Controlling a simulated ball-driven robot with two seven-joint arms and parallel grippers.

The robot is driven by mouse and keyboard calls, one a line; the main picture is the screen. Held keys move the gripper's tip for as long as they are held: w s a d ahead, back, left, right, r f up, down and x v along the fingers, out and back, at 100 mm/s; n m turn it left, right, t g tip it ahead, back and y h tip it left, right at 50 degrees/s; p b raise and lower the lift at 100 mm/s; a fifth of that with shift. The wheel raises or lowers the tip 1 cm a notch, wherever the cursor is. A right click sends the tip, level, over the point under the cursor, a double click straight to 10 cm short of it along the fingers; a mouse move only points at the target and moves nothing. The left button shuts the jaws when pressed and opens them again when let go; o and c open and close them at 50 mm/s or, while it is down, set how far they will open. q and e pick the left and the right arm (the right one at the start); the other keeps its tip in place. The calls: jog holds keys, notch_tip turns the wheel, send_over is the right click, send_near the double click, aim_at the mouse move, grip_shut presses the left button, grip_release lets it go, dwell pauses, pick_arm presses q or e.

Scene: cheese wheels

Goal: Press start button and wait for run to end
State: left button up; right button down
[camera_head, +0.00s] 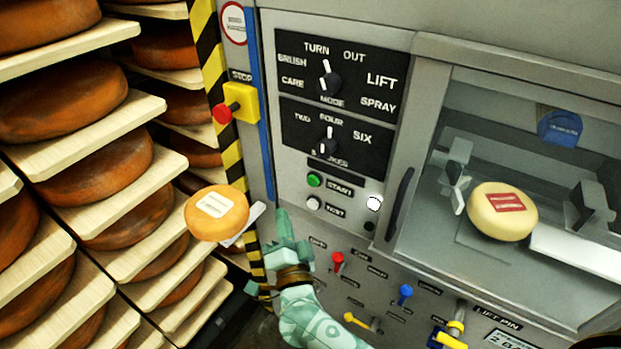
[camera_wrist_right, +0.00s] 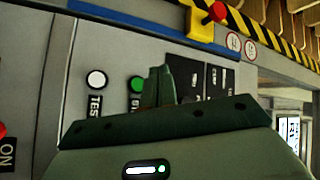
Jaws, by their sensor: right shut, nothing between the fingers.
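The green start button (camera_head: 314,180) is on the grey machine panel beside its START label (camera_head: 339,189). A white test button (camera_head: 312,203) sits just below it. My right gripper (camera_head: 283,213) is shut and empty, below and left of the start button in the head view. In the right wrist view the closed fingertips (camera_wrist_right: 159,86) stand close beside the green button (camera_wrist_right: 136,84) and cover part of its label; I cannot tell whether they touch it. A cheese wheel with a red label (camera_head: 502,225) rests in the windowed chamber. My left gripper is not in view.
A red stop button (camera_head: 223,113) on a yellow box is up and left. Two dials (camera_head: 330,84) are above the start button. A round white lamp (camera_head: 374,203) is bright. A cheese wheel with a white label (camera_head: 232,222) and loaded shelves (camera_head: 92,125) are at left.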

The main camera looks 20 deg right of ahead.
aim_at(313, 181)
jog(key=w+d, duration=0.5)
jog(key=d, duration=0.2)
jog(key=shift+w+b, duration=0.2)
jog(key=shift+b, duration=0.25)
dwell(2.0)
jog(key=shift+w+d, duration=0.25)
jog(key=shift+d, duration=0.05)
